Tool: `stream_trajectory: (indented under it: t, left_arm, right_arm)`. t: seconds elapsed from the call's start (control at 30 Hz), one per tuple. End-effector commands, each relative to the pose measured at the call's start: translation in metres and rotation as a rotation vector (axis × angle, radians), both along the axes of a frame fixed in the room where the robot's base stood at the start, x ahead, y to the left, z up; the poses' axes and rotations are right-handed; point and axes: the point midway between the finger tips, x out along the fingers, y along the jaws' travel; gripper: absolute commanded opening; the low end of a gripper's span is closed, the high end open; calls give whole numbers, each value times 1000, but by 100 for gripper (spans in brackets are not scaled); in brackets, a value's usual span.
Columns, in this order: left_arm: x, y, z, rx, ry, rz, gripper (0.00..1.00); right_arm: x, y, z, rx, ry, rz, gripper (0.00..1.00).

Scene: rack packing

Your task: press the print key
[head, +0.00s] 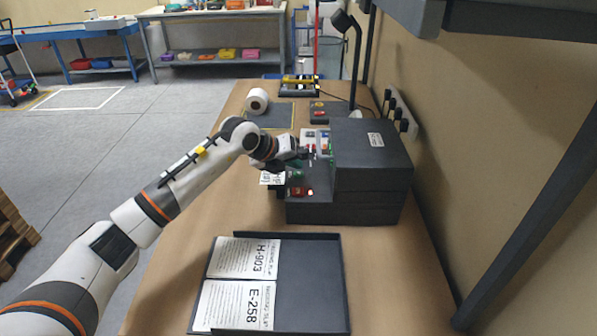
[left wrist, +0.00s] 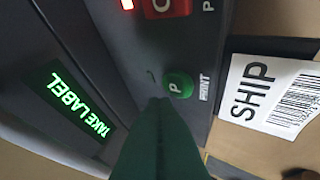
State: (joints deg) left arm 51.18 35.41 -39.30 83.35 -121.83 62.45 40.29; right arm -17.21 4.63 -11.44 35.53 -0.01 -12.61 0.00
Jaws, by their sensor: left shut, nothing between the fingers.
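The dark label printer (head: 372,150) stands on the bench. Its round green print key (left wrist: 178,85), marked P with PRINT beside it, shows in the left wrist view. My left gripper (head: 306,154) is shut and empty at the printer's front. Its dark fingers (left wrist: 158,110) reach up close to the key in the left wrist view; I cannot tell whether they touch it. The display (left wrist: 80,104) reads TAKE LABEL in green. A white SHIP label (left wrist: 270,93) with a barcode sticks out at the printer's front edge; it also shows in the head view (head: 272,178). My right gripper is not in view.
A red key (left wrist: 166,7) sits near the green one, by a lit red lamp (left wrist: 127,4). A black tray (head: 320,290) with two packing slips, H-903 and E-258, lies in front. A label roll (head: 257,101) stands behind. The wall is close on the right.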

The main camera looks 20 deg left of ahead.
Motion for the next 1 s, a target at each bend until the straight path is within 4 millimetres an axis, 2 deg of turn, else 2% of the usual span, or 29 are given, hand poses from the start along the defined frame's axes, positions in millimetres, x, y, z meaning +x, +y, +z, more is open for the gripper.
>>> stream_trajectory:
  t: [0.27,0.73,1.0]
  left_arm:
    - [0,0,4,0,-1,1,0]
    - [0,0,49,1,-1,0,0]
    - [0,0,50,0,0,0,0]
  right_arm:
    - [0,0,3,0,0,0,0]
    - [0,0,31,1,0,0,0]
    - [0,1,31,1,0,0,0]
